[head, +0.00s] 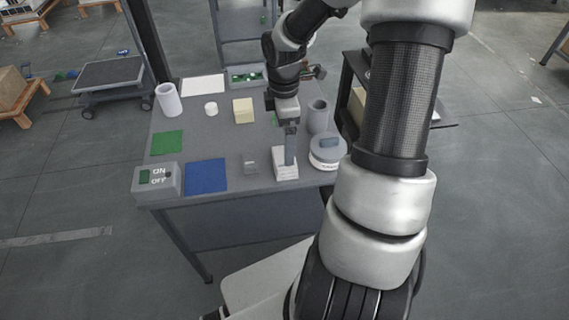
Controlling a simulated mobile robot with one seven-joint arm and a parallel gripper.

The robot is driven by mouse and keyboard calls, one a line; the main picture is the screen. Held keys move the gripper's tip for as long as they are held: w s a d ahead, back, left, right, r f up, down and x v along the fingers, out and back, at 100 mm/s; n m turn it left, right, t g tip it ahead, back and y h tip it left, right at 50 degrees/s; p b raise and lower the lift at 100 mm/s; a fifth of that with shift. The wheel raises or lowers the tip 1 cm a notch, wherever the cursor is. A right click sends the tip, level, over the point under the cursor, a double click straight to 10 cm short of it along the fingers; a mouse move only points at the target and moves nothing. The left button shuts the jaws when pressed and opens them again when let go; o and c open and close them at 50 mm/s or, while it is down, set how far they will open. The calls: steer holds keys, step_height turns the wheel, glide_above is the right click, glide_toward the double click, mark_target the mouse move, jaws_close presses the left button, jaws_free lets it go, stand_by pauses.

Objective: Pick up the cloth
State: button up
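Three flat patches lie on the grey table (222,131). A blue square (206,176) is at the front, a smaller green square (167,143) is at the left, and a white sheet (203,84) is at the back left. I cannot tell which of them is the cloth.
An ON/OFF switch box (157,181) stands at the front left corner. A white cylinder (169,100), a cream block (243,110), a grey cylinder (317,116) and a round white-and-grey device (327,152) stand on the table. A small grey block (250,163) sits beside the blue square.

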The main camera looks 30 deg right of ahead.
steer(key=f, duration=0.2)
steer(key=f+b, duration=0.1)
steer(key=f, duration=0.2)
steer(key=f+b, duration=0.1)
steer(key=f, duration=0.2)
steer(key=shift+w+d+f, duration=0.15)
steer(key=shift+w+f, duration=0.05)
steer(key=shift+w, duration=0.05)
steer(key=c, duration=0.9)
steer(key=shift+c, duration=0.2)
step_height(320, 180, up, 10)
steer(key=p, duration=0.2)
steer(key=shift+p, duration=0.3)
